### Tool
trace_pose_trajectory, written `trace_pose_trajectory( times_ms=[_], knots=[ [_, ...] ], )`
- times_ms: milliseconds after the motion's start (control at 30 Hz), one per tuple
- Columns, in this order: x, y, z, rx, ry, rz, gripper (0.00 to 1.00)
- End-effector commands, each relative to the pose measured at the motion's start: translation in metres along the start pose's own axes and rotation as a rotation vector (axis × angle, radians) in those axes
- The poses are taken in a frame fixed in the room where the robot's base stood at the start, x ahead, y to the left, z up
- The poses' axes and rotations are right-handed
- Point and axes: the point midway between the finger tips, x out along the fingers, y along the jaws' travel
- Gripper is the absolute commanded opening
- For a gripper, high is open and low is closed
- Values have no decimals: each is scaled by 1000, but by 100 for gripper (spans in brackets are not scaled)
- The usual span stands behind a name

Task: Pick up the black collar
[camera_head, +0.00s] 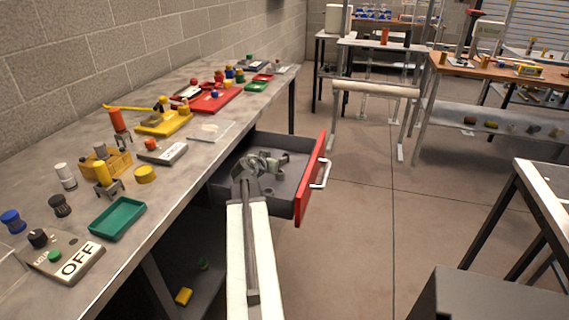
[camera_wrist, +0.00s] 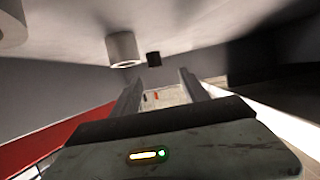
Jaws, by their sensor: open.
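A dark, ribbed round piece (camera_head: 60,205) stands on the grey workbench at the left, between a white-topped cylinder and the green tray; it looks like the black collar, though I cannot be sure. My gripper (camera_head: 262,163) is over the open grey drawer, well to the right of that piece and away from the bench top. In the wrist view my gripper (camera_wrist: 160,88) has its two fingers apart with nothing held between them. A small dark block (camera_wrist: 153,59) and a pale cylinder (camera_wrist: 122,48) show beyond the fingers; I cannot tell what they are.
The drawer's red front (camera_head: 313,178) stands out into the aisle. The floor (camera_head: 360,220) to the right is clear.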

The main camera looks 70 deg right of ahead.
Motion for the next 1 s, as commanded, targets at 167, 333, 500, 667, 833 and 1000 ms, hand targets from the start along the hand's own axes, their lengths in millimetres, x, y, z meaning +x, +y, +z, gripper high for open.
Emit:
trace_pose_trajectory(
  times_ms=[167, 333, 500, 667, 833, 1000],
  knots=[
    [22, 6, 0, 4, 0, 10, 52],
    [31, 10, -2, 5, 0, 12, 52],
    [54, 14, 1, 6, 0, 16, 52],
    [81, 15, 1, 6, 0, 15, 52],
    [83, 16, -1, 6, 0, 15, 52],
    [83, 17, -1, 6, 0, 15, 24]
  ],
)
